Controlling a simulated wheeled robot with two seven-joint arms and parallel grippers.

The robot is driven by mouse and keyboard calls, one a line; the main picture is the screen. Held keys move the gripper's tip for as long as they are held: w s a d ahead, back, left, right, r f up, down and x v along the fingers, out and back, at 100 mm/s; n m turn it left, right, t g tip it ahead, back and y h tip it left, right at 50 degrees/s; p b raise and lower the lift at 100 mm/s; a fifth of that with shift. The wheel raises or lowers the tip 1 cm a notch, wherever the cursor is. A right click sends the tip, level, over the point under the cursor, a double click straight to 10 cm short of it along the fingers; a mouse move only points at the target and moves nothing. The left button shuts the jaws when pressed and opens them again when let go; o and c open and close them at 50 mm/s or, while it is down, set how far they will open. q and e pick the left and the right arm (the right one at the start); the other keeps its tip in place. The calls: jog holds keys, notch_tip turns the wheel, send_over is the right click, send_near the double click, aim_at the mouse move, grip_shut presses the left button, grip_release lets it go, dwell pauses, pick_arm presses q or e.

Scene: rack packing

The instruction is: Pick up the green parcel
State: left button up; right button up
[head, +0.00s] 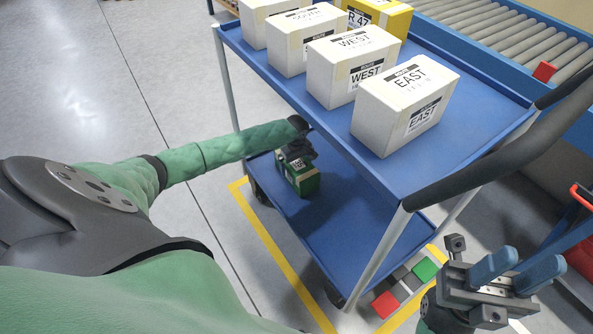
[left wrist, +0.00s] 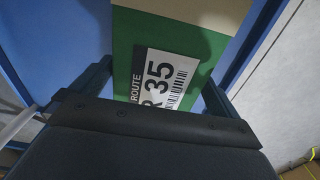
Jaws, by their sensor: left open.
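The green parcel (head: 303,183) stands on the lower shelf of the blue cart, towards its left end. It has a tan strip and a white label. My left gripper (head: 296,152) is at the parcel's top, partly hiding it in the head view.
The cart's upper shelf (head: 440,150) overhangs the lower shelf (head: 345,235) and carries white boxes, including the EAST box (head: 385,118), and a yellow box (head: 392,19). A roller conveyor (head: 490,45) is behind. Bare floor (head: 120,90) lies to the left.

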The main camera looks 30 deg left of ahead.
pick_arm(q)
notch_tip(320, 180, down, 4)
jog(key=shift+w+f+b, duration=0.1)
jog(key=shift+w+b, duration=0.05)
jog(key=shift+b, duration=0.45)
jog(key=c, duration=1.3)
